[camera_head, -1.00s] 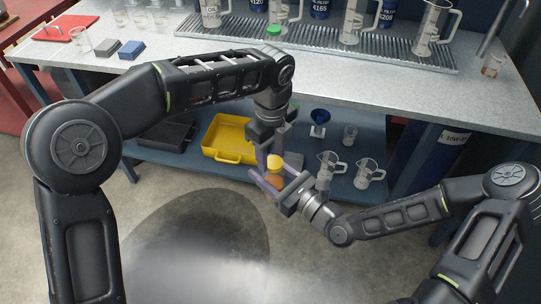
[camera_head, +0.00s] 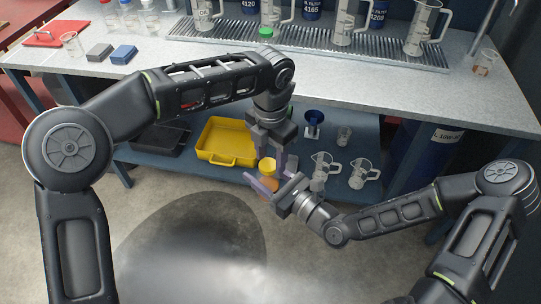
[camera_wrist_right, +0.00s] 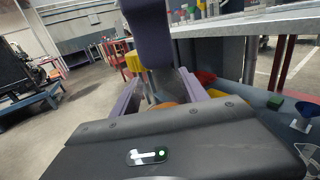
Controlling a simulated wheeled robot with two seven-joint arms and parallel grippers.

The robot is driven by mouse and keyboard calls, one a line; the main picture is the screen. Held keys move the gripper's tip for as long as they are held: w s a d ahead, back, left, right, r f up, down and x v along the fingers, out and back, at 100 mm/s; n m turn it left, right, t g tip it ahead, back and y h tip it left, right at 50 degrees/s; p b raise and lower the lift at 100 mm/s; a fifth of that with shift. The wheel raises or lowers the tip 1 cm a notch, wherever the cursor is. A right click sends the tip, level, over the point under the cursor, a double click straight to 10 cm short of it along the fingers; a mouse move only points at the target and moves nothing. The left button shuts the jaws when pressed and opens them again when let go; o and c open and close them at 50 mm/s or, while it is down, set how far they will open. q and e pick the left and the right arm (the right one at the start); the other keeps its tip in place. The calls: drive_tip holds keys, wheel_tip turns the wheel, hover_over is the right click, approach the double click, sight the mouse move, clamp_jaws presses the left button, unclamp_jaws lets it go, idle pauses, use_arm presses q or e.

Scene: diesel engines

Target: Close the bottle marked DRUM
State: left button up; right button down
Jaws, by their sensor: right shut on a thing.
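A small bottle (camera_head: 269,184) with an orange-brown body is gripped between the purple fingers of my right gripper (camera_head: 266,186), above the floor in front of the bench. Its body is mostly hidden; no DRUM marking is readable. A yellow cap (camera_head: 268,166) is directly over the bottle; I cannot tell whether it is seated. My left gripper (camera_head: 271,160) points down from above with its fingers around or just behind the cap; whether they grip it is unclear. In the right wrist view, an orange patch of the bottle (camera_wrist_right: 166,105) shows between my right fingers, with a left finger (camera_wrist_right: 150,38) above.
The lower shelf behind holds a yellow tray (camera_head: 205,142), a black tray (camera_head: 158,138), a blue funnel (camera_head: 314,118) and clear jugs (camera_head: 322,170). The bench top (camera_head: 330,75) carries measuring jugs on a drip grate (camera_head: 300,42), a green-capped bottle (camera_head: 266,34) and small blocks.

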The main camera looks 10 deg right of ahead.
use_arm(q)
drive_tip(key=o, duration=0.3)
